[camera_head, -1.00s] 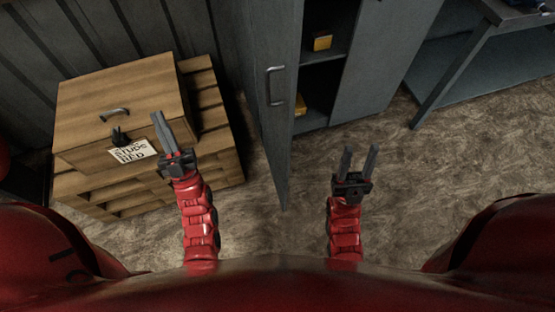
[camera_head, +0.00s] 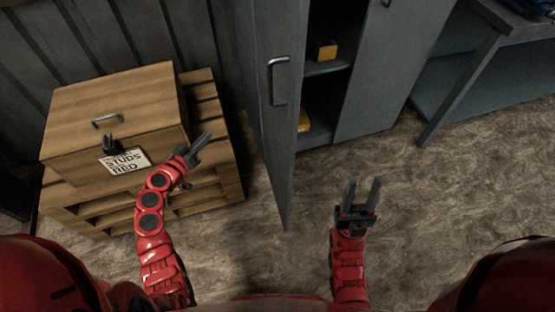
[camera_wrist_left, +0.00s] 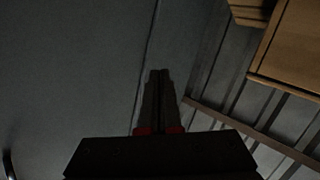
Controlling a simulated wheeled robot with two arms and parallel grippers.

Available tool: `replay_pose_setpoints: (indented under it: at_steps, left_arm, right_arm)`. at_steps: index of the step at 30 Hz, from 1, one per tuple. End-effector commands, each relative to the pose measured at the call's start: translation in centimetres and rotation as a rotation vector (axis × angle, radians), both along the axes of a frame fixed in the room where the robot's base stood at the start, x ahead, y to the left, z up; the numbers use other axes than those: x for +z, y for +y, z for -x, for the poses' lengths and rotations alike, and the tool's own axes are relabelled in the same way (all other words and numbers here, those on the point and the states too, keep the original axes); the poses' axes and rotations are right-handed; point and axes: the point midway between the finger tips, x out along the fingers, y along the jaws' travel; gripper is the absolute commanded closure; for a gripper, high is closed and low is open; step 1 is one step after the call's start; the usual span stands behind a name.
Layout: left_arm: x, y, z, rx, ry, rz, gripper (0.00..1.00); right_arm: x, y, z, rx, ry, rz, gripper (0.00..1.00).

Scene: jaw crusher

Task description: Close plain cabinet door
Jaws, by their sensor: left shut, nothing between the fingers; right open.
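The grey cabinet door (camera_head: 262,95) stands open in the head view, swung out toward me, with a metal handle (camera_head: 278,82) on the face turned left. The grey cabinet (camera_head: 365,85) is behind it, its interior partly exposed. My left gripper (camera_head: 205,142) is shut and empty, left of the door and apart from it, its fingers pointing toward the door. In the left wrist view the left gripper (camera_wrist_left: 160,75) is shut before a large grey surface. My right gripper (camera_head: 363,190) is open and empty, over the floor to the right of the door's lower edge.
A wooden box (camera_head: 115,110) with a paper label (camera_head: 124,160) sits on a wooden pallet (camera_head: 222,150) at left. Yellow items (camera_head: 326,49) lie on the cabinet shelves. A grey table (camera_head: 480,75) stands at right. Floor (camera_head: 420,210) in front of the cabinet is clear.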

Motion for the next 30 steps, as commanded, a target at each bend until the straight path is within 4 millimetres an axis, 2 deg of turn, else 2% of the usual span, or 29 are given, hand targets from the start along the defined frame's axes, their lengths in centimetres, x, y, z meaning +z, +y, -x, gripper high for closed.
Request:
replay_pose_setpoints:
  at_steps: [1, 3, 6, 10, 13, 16, 20, 30]
  left_arm:
    - [0.4, -1.6, 0.9, -0.121, -0.031, 0.009, 1.00]
    - [2.4, -4.3, 2.9, -0.308, -0.093, 0.013, 1.00]
    - [4.9, -7.1, 6.8, -0.552, -0.201, -0.001, 1.00]
    - [7.3, -8.7, 11.6, -0.781, -0.331, -0.035, 1.00]
    - [8.2, -9.2, 13.9, -0.877, -0.394, -0.056, 1.00]
    - [8.6, -9.5, 14.8, -0.917, -0.421, -0.065, 1.00]
    - [8.7, -10.8, 14.6, -0.923, -0.423, -0.065, 1.00]
    - [8.7, -17.7, 12.8, -0.925, -0.418, -0.061, 1.00]
  right_arm:
    - [-1.3, 0.0, 0.0, 0.000, 0.000, 0.000, 0.55]
    - [-2.1, 0.0, 0.0, 0.000, 0.000, 0.000, 0.55]
    - [-3.1, 0.0, 0.0, 0.000, 0.000, 0.000, 0.55]
    - [-3.8, 0.0, 0.0, 0.000, 0.000, 0.000, 0.55]
    - [-4.1, 0.0, 0.0, 0.000, 0.000, 0.000, 0.55]
    - [-4.1, 0.0, 0.0, 0.000, 0.000, 0.000, 0.55]
    - [-3.9, 0.0, 0.0, 0.000, 0.000, 0.000, 0.55]
    - [-3.5, 0.0, 0.0, 0.000, 0.000, 0.000, 0.55]
